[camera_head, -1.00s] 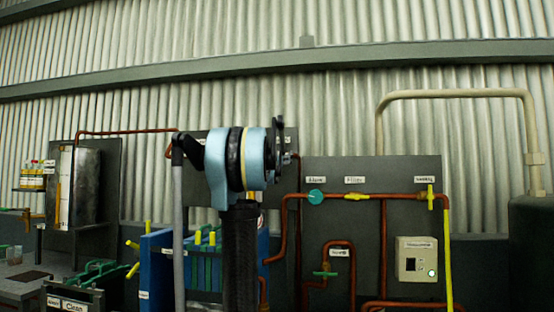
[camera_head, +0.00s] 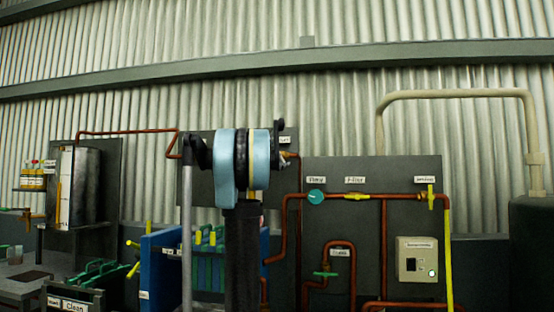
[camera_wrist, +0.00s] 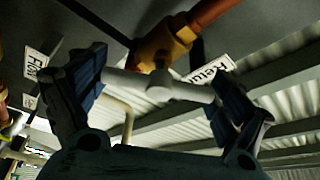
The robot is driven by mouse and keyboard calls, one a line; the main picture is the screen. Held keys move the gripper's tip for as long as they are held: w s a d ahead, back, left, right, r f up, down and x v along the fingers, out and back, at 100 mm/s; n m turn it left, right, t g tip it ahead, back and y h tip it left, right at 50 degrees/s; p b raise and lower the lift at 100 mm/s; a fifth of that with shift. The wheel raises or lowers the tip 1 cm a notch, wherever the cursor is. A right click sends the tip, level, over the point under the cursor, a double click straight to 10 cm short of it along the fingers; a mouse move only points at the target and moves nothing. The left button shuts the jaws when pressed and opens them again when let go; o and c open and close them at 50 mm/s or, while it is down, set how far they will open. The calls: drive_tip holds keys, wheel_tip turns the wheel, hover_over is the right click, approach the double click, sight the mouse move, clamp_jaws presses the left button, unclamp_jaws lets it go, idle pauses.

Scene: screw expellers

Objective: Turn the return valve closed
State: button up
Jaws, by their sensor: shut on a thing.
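The return valve's brass body (camera_wrist: 160,45) sits on a copper pipe in the wrist view, beside a partly visible label reading "Retur" (camera_wrist: 210,70). Its pale bar handle (camera_wrist: 155,86) runs crosswise below the body. My gripper (camera_wrist: 158,92) has one dark blue finger at each end of this handle and is shut on it. In the head view my arm's wrist stands before the panel. The gripper and valve handle are mostly hidden there, with only a bit of pipe (camera_head: 290,155) and a label showing at its right.
A "Flow" label (camera_wrist: 35,62) is left of the gripper in the wrist view. Right of my arm, a panel (camera_head: 345,225) carries copper pipes, a teal knob (camera_head: 316,197), a yellow valve handle (camera_head: 431,197) and a control box (camera_head: 417,259). Blue plates (camera_head: 160,265) stand low at left.

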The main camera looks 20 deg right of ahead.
drive_tip(key=m, duration=0.3)
drive_tip(key=m+g+y, duration=0.1)
drive_tip(key=m, duration=0.2)
drive_tip(key=shift+g+y, duration=0.3)
drive_tip(key=shift+f+m, duration=0.1)
drive_tip(key=shift+m, duration=0.2)
drive_tip(key=o, duration=0.8)
drive_tip(key=shift+a, duration=0.15)
drive_tip(key=v, duration=1.2)
drive_tip(key=shift+w, duration=0.15)
